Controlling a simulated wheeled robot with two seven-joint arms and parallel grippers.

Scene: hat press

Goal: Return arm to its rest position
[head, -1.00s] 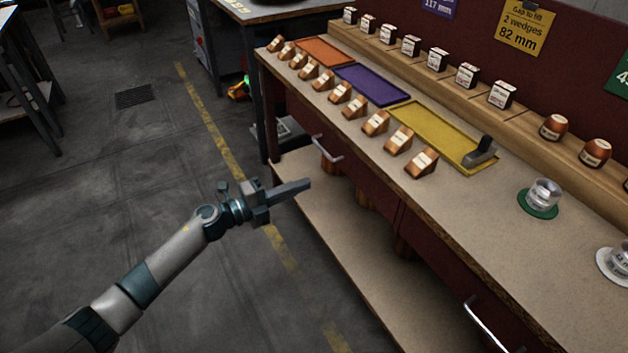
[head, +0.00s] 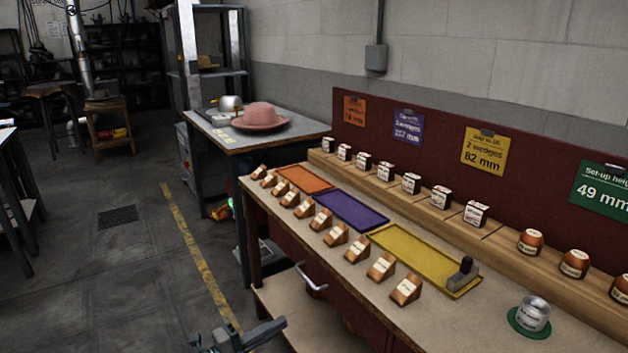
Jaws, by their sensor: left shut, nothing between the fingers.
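My left gripper (head: 278,323) shows at the bottom edge of the head view. Its fingers are shut with nothing between them. It is in front of the workbench (head: 440,325), apart from the bench top and the things on it. Most of my left arm is cut off by the lower edge of the picture. My right gripper is not in view.
Several wooden wedges (head: 357,249) line the bench's front edge beside orange (head: 305,179), purple (head: 350,211) and yellow (head: 425,262) trays. A dark block (head: 462,273) stands on the yellow tray. A pink hat (head: 260,117) lies on the table behind.

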